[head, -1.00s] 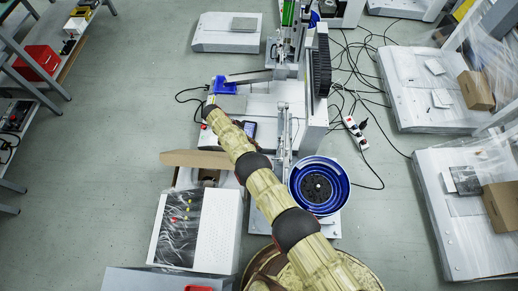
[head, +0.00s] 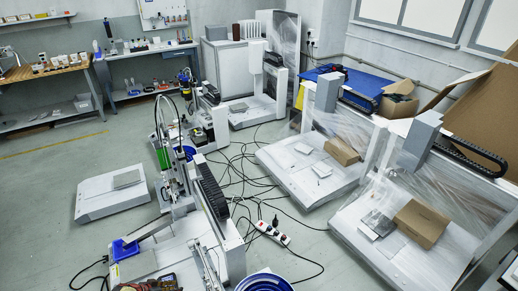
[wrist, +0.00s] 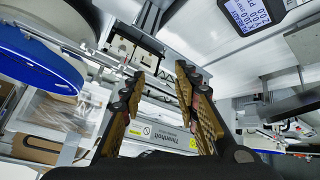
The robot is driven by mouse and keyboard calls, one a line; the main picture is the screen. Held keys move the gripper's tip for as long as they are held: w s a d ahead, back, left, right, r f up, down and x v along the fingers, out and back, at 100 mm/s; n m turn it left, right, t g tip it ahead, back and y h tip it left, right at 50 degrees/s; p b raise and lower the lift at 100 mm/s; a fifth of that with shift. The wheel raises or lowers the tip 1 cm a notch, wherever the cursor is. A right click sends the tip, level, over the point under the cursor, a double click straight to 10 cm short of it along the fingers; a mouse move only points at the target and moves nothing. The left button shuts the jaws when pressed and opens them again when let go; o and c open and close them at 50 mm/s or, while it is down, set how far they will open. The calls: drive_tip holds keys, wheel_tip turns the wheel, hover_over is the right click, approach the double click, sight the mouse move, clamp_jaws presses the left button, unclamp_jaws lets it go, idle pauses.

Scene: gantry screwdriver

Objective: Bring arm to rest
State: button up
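My gripper (wrist: 163,88) shows in the wrist view with its two fingers spread apart. Nothing is between the fingers. Beyond them is grey machine framing with a label strip (wrist: 165,133). A blue round bowl (wrist: 38,58) is at the left of the wrist view, and a dark device with a lit display (wrist: 247,14) is at the top right. I cannot make out my arm with certainty in the head view.
In the head view, a gantry machine (head: 170,235) stands at lower left, with a blue bowl (head: 264,283) at the bottom edge. Cables and a white power strip (head: 272,233) lie on the floor. Wrapped machines with a cardboard box (head: 421,222) stand at right.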

drive_tip(key=w+a+n+t+y, duration=0.25)
drive_tip(key=w+a+y, duration=0.2)
drive_tip(key=a, duration=0.25)
drive_tip(key=w+a+r+n+y, duration=0.1)
drive_tip(key=w+a+r+y, duration=0.25)
drive_tip(key=a+r, duration=0.35)
drive_tip(key=s+d+r+n+g+y+p, duration=0.1)
drive_tip(key=d+r+n+g+y, duration=0.15)
drive_tip(key=r, duration=0.75)
drive_tip(key=s+d+r+n+g+y+p, duration=0.1)
drive_tip(key=s+d+r+g, duration=0.15)
drive_tip(key=r, duration=0.75)
drive_tip(key=s+d+r+m+h+p, duration=0.1)
drive_tip(key=s+d+r, duration=0.8)
drive_tip(key=d, duration=1.3)
drive_tip(key=s+d+r+m+t+h+p, duration=0.1)
drive_tip(key=s+d+r, duration=0.8)
drive_tip(key=d+r, duration=1.1)
drive_tip(key=s+d+r+t+h+p, duration=0.1)
drive_tip(key=s+d+r+h+p, duration=0.2)
drive_tip(key=s+d+r, duration=0.6)
drive_tip(key=d+r, duration=0.3)
drive_tip(key=d, duration=0.5)
drive_tip(key=d+r+h, duration=0.1)
drive_tip(key=d+r, duration=0.2)
drive_tip(key=d, duration=0.5)
drive_tip(key=shift+s+r+m, duration=0.2)
drive_tip(key=shift+s+m, duration=0.05)
drive_tip(key=shift+m, duration=0.15)
